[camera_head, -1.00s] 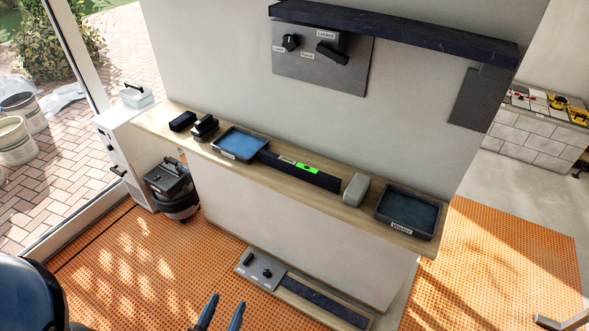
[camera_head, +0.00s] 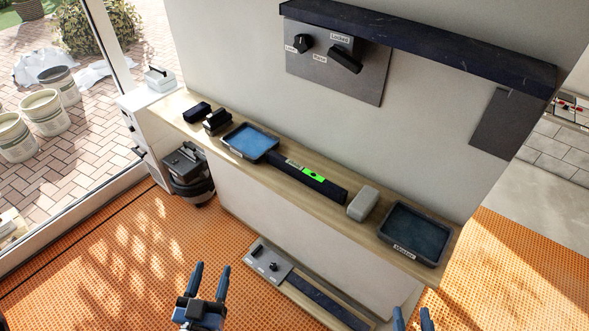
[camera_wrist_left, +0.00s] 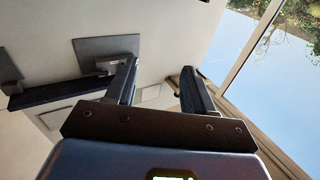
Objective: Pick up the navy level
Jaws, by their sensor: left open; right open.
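The navy level (camera_head: 325,186) is a long dark bar with a bright green vial section. It lies on the wooden ledge between a blue tray and a grey block. My left gripper (camera_head: 212,280) is open and empty, below and in front of the ledge, apart from the level. It also shows in the left wrist view (camera_wrist_left: 158,85), where its two fingers stand apart with nothing between them. My right gripper (camera_head: 412,318) is open at the bottom edge, only its fingertips in view. The level cannot be made out in the left wrist view.
On the ledge (camera_head: 292,191) stand dark blocks (camera_head: 207,115), the blue tray (camera_head: 250,142), the grey block (camera_head: 363,203) and a labelled dark tray (camera_head: 414,234). A dark shelf (camera_head: 420,42) juts from the wall above. A low board (camera_head: 300,285) lies on the orange floor (camera_head: 130,250).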

